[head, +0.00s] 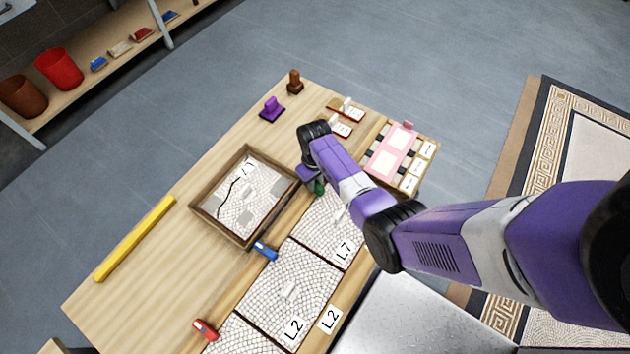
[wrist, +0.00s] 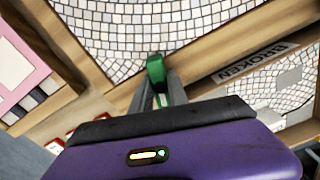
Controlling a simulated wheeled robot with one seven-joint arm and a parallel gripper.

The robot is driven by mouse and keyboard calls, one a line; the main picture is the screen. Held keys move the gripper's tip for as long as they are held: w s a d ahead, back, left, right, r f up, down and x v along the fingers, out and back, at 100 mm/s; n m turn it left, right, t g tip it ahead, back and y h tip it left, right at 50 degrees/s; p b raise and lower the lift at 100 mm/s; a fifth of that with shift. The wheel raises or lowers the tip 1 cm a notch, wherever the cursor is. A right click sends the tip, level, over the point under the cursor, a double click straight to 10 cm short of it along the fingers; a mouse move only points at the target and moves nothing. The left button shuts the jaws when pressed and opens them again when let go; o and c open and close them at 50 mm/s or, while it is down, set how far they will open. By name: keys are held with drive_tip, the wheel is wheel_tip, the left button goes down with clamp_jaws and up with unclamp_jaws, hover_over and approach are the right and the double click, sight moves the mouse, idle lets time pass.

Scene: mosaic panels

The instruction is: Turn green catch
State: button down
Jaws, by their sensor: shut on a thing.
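The green catch (head: 319,188) sits on the wooden frame at the top edge of the upper mosaic panel (head: 326,228). In the wrist view the green catch (wrist: 156,72) stands between my gripper's fingertips, against the wooden rail beside the white mosaic. My gripper (wrist: 158,100) is shut on the green catch. In the head view my gripper is mostly hidden by my purple arm, and only part of the catch shows. A blue catch (head: 265,251) and a red catch (head: 205,330) sit on the same frame, further down and left.
A wooden tray (head: 205,210) with broken mosaic lies left of the panels; its "BROKEN" label (wrist: 255,60) shows in the wrist view. A pink board (head: 392,150) lies right of my arm. A yellow bar (head: 135,238) lies at the table's left edge. Purple (head: 271,109) and brown (head: 294,82) stamp-like objects stand at the back.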

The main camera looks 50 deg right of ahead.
drive_tip(key=shift+n, duration=1.6)
drive_tip(key=c, duration=1.3)
unclamp_jaws()
drive_tip(key=shift+r+p, duration=0.9)
drive_tip(key=shift+r, duration=3.05)
